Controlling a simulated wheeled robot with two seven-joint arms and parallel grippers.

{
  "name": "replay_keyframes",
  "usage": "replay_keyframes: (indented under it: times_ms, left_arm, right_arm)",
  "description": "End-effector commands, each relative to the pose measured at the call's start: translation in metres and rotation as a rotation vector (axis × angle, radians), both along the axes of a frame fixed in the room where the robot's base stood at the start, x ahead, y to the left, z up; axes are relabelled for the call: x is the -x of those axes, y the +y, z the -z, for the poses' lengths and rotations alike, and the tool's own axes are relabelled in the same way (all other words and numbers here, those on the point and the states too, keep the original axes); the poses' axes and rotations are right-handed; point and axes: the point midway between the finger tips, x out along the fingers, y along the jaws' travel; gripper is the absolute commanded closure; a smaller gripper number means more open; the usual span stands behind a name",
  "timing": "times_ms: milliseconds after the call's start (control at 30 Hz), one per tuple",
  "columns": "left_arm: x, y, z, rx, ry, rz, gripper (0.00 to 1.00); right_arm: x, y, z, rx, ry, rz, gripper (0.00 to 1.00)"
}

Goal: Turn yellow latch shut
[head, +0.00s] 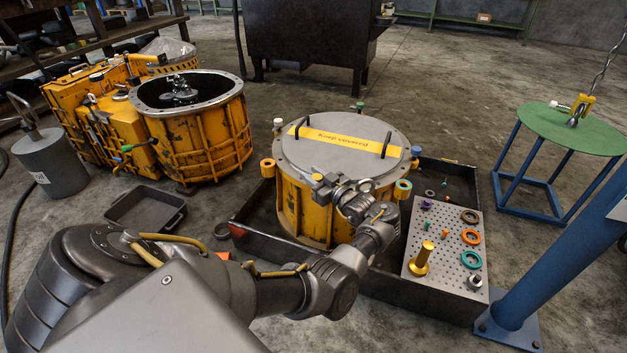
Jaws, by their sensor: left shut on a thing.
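The yellow drum-shaped housing (300,205) stands in a black tray, with a round grey lid (340,150) on top. The lid has a yellow "Keep covered" band (345,140) and two dark handles. My left gripper (320,182) is at the near rim of the lid, shut on the yellow latch (317,177). Only a small part of the latch shows; the gripper hides the rest, so its angle cannot be told. My right gripper is out of view.
A perforated plate (440,235) with coloured rings and a gold post (421,259) lies right of the housing. The black tray's wall (420,298) surrounds them. An open yellow casing (200,140) stands back left, a green-topped stand (570,128) at right. A blue post (560,265) rises front right.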

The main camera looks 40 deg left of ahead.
Motion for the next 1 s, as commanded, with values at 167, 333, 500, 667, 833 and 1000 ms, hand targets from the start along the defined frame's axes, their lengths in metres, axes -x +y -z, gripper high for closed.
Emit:
replay_keyframes:
  times_ms: [167, 333, 500, 667, 833, 1000]
  left_arm:
    - [0.0002, 0.0015, -0.0015, -0.004, -0.002, -0.012, 0.92]
    - [0.0001, 0.0016, -0.0023, -0.004, -0.002, -0.012, 0.92]
    - [0.0000, 0.0017, -0.0025, -0.005, -0.003, -0.012, 0.68]
    - [-0.0001, 0.0013, -0.0021, -0.004, -0.002, -0.011, 0.48]
    - [0.0000, 0.0009, -0.0014, -0.002, -0.001, -0.010, 0.48]
    - [-0.0001, 0.0006, -0.0011, -0.002, -0.001, -0.010, 0.48]
  right_arm:
    - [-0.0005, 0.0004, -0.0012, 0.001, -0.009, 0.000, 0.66]
    - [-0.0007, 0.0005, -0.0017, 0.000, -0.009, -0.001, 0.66]
    - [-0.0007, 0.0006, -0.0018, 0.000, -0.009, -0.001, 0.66]
    - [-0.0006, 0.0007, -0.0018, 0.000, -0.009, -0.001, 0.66]
    - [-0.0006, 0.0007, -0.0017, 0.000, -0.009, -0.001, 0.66]
    - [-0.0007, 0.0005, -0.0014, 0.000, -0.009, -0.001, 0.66]
